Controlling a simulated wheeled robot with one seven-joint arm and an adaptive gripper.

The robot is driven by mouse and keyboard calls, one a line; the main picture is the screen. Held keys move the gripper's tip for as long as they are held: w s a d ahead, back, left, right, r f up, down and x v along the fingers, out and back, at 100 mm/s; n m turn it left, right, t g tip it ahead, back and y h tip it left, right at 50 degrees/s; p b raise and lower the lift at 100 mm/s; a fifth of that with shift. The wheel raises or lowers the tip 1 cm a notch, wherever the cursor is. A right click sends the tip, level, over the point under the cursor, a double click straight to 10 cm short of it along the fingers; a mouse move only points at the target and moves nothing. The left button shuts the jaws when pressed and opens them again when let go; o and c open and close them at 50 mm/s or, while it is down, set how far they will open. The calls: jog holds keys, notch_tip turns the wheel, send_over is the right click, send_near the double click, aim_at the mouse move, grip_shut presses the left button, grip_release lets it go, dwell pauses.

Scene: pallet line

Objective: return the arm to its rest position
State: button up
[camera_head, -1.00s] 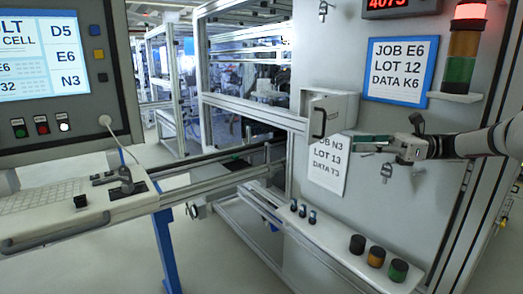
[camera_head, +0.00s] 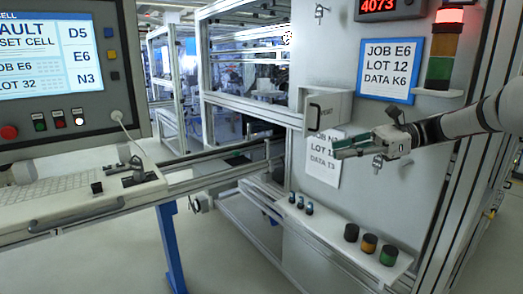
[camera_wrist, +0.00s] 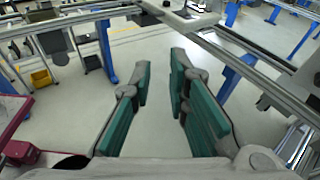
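My gripper (camera_head: 338,149) is at the right in the head view, in front of the grey cabinet panel (camera_head: 340,90). It points left and partly covers the white paper sign reading LOT 13 (camera_head: 324,172). In the wrist view my gripper (camera_wrist: 160,75) shows two green-padded fingers spread apart, with bare floor between them. It holds nothing. My arm reaches in from the right edge of the head view.
A ledge with several knobs (camera_head: 369,243) lies below. A stack light (camera_head: 443,45) glows red. A console with a screen (camera_head: 57,50) and keyboard stands left. Open floor (camera_head: 110,255) lies at lower left.

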jog(key=s+a+f+n+h, duration=0.1)
jog(key=s+a+n+h, duration=0.25)
jog(key=s, duration=0.35)
jog(key=s+a+f+n+h, duration=0.1)
jog(key=s+a+n+h, duration=0.3)
jog(key=s, duration=0.3)
jog(key=s+d+f+n+t+h, duration=0.1)
jog(key=s+d+n+t+h, duration=0.1)
jog(key=s, duration=0.7)
jog(key=s+d+f+n+t+h, duration=0.2)
jog(key=s+d+n+t+h, duration=0.1)
jog(key=s+n, duration=0.4)
jog(key=s+d+h, duration=0.1)
jog(key=s+h, duration=0.1)
jog(key=shift+d+f+t+h, duration=0.2)
jog(key=shift+d+t+h, duration=0.1)
jog(key=shift+d+h, duration=0.05)
jog(key=shift+n, duration=0.25)
